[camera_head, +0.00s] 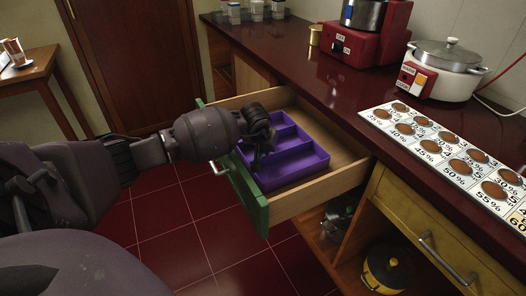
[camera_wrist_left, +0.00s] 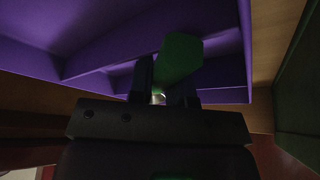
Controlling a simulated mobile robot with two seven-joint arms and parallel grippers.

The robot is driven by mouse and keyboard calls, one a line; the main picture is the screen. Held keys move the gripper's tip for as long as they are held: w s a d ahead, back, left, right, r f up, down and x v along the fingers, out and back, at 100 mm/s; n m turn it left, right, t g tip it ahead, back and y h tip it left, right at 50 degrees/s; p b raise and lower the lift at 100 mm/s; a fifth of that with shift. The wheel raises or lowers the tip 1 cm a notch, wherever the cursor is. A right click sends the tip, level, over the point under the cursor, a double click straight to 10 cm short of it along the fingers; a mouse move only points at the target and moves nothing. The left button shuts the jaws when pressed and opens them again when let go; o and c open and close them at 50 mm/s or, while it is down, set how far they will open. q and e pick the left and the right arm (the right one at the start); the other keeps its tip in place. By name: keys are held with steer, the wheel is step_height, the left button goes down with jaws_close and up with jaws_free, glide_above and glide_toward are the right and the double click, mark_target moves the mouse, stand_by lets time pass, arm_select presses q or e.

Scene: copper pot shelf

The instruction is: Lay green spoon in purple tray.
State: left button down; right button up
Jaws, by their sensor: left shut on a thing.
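The purple tray (camera_head: 312,165) lies in an open drawer and has several compartments split by dividers. My left gripper (camera_head: 259,158) is at the tray's left part, low over the compartments. In the left wrist view my left gripper (camera_wrist_left: 162,92) is shut on the green spoon (camera_wrist_left: 180,58), whose green part shows just past the fingers against the purple tray (camera_wrist_left: 110,45). A bit of green also shows at the bottom edge of that view. I cannot tell whether the spoon touches the tray. In the head view the spoon is hidden by the gripper. My right gripper is not in view.
The drawer's green front (camera_head: 246,193) and wooden side (camera_head: 318,190) stand around the tray. The dark red counter (camera_head: 300,62) is above and behind. It holds a red cooker (camera_head: 362,45), a white pot (camera_head: 447,62) and a numbered board (camera_head: 440,145).

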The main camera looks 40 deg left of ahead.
arm_select(q)
steer(key=shift+s+a+f, duration=0.15)
steer(key=shift+s+f, duration=0.3)
steer(key=shift+f, duration=0.4)
steer(key=c, duration=1.3)
jaws_free()
steer(key=shift+s+f, duration=0.1)
steer(key=shift+f, duration=0.1)
steer(key=shift+c, duration=0.2)
steer(key=shift+g, duration=0.3)
steer(key=shift+r, duration=0.1)
steer(key=p+v, duration=0.1)
steer(key=v, duration=0.2)
steer(key=p+v, duration=0.1)
steer(key=v, duration=0.3)
steer(key=p+v, duration=0.1)
steer(key=v, duration=0.3)
steer(key=shift+w+r, duration=0.25)
steer(key=shift+r, duration=0.1)
steer(key=shift+s+r, duration=0.2)
steer(key=shift+r, duration=0.2)
